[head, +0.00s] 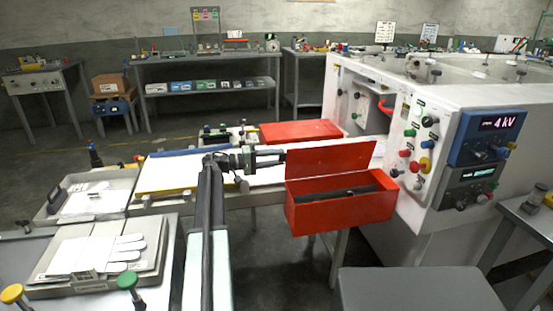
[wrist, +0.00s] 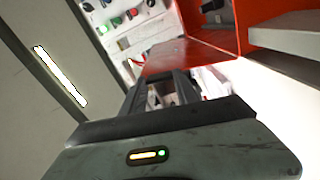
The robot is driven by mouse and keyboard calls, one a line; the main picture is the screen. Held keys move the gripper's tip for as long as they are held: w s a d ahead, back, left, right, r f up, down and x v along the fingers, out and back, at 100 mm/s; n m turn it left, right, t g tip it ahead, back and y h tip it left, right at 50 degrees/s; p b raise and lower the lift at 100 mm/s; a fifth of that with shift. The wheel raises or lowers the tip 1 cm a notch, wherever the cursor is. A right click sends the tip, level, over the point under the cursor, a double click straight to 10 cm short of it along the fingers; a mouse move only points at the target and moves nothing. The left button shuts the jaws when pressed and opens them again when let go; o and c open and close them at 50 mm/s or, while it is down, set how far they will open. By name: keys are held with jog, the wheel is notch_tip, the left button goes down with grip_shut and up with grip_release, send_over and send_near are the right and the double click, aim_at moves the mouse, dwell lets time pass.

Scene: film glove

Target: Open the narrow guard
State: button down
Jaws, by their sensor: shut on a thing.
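A red box-shaped guard (head: 340,207) sits at the front of the white machine. Its red lid (head: 335,158) stands raised at the back, and a dark bar shows inside the open box. A second red guard (head: 300,132) lies behind it with its top flat. The frames do not settle which guard is the narrow one. My gripper (head: 280,157) reaches in from the left and is shut on the raised lid at its left edge. In the wrist view, the fingers (wrist: 165,92) meet the red lid (wrist: 190,57); the exact contact is partly hidden.
The white machine (head: 440,100) with knobs and a 4 kV display (head: 495,123) stands to the right. A grey table (head: 420,290) is at the front right. Trays (head: 95,255) with white pieces are at the left. Open floor lies below the front guard.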

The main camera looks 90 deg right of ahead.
jog(key=shift+s, duration=0.5)
jog(key=c, duration=0.9)
grip_release()
jog(key=shift+w, duration=0.2)
jog(key=v, duration=0.7)
jog(key=shift+w, duration=0.35)
